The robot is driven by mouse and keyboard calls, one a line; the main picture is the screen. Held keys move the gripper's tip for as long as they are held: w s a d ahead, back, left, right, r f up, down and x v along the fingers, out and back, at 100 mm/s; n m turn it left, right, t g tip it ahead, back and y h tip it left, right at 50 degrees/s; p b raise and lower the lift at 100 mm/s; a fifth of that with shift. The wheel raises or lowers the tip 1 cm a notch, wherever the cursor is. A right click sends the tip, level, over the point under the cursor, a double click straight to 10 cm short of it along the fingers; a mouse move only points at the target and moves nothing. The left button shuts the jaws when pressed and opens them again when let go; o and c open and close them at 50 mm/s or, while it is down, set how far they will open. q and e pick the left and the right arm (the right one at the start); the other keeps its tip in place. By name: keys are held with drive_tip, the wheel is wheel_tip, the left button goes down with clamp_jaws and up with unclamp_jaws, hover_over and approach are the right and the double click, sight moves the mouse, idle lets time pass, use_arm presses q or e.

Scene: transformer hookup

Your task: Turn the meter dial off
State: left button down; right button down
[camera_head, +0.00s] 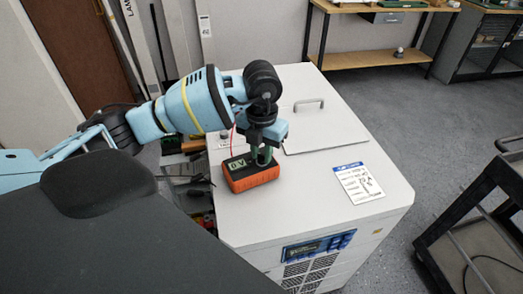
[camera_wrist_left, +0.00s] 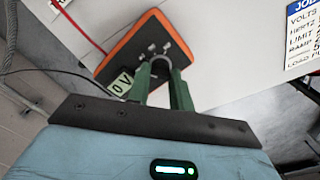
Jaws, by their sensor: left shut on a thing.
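The meter (camera_head: 252,181) is an orange box with a dark face, lying near the left edge of a white cabinet top. Its pale display (camera_head: 236,165) reads "0 V"; the display also shows in the left wrist view (camera_wrist_left: 121,84). My left gripper (camera_head: 262,160) points down onto the meter's face beside the display. In the left wrist view its green fingers (camera_wrist_left: 160,70) are shut on the meter dial (camera_wrist_left: 160,60), a small grey knob mostly hidden between them. The dial's pointer and markings cannot be made out. My right gripper is not in view.
The white cabinet (camera_head: 300,215) has a lid with a handle (camera_head: 309,104) behind the meter and a printed card (camera_head: 358,183) to the right. A red lead (camera_head: 232,138) rises from the meter. A dark cart (camera_head: 480,235) stands at right, a wooden workbench (camera_head: 375,58) behind.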

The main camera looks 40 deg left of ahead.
use_arm(q)
drive_tip(key=n+p, duration=0.1)
drive_tip(key=n, duration=0.1)
drive_tip(key=n+p, duration=0.2)
drive_tip(key=shift+r+n, duration=0.3)
drive_tip(key=shift+r, duration=0.05)
drive_tip(key=shift+f+p, duration=0.1)
drive_tip(key=shift+p, duration=0.2)
drive_tip(key=shift+f+n, duration=0.15)
drive_tip(key=shift+n, duration=0.15)
drive_tip(key=c, duration=1.2)
unclamp_jaws()
drive_tip(key=shift+c, duration=0.2)
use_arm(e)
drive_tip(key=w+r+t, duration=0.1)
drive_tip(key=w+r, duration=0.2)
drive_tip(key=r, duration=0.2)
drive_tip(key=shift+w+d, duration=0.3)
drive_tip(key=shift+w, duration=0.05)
